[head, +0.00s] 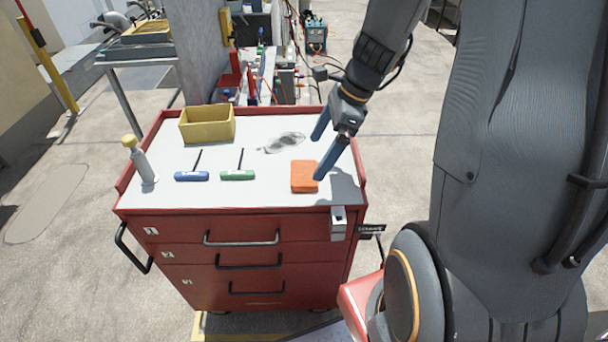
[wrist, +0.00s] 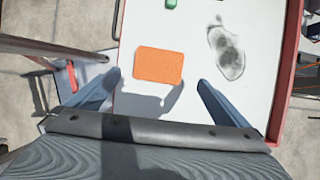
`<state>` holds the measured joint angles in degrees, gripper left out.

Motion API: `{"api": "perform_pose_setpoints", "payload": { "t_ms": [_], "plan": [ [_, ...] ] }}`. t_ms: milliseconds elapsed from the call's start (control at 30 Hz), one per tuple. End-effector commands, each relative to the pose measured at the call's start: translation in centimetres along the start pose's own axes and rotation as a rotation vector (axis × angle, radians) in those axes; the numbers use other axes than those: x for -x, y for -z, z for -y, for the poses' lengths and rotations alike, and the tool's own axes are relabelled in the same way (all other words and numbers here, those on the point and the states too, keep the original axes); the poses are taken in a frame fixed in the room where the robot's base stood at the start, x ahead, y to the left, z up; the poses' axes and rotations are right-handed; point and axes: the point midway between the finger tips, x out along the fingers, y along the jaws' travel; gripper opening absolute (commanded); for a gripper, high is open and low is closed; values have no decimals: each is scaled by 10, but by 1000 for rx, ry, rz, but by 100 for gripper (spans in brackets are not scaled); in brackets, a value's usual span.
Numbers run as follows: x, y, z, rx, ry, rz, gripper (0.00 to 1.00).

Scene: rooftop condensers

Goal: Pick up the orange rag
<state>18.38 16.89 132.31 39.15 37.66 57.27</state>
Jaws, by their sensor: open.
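The orange rag (head: 304,177) is a flat folded rectangle lying on the white top of the red tool cart, near its right side. In the wrist view the orange rag (wrist: 159,66) lies just beyond my fingertips, between their lines and nearer the left finger. My gripper (head: 320,154) is open and empty, with its blue fingers pointing down above the cart top near the rag. One finger slightly overlaps the rag's right edge in the head view. In the wrist view both fingers of my gripper (wrist: 155,85) are spread wide. Nothing hides the rag in the wrist view.
On the cart top (head: 255,193) stand a yellow bin (head: 207,124), a bottle with a yellow cap (head: 141,163), a blue-handled tool (head: 192,176) and a green-handled tool (head: 238,175). The cart has raised red side edges.

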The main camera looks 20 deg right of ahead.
Motion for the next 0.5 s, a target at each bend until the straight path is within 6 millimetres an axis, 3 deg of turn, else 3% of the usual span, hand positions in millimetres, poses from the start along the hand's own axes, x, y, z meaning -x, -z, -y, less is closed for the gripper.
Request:
{"api": "perform_pose_setpoints", "payload": {
  "t_ms": [500],
  "plan": [
    [-60,-6,-4,7,-3,-3,100]
  ]
}}
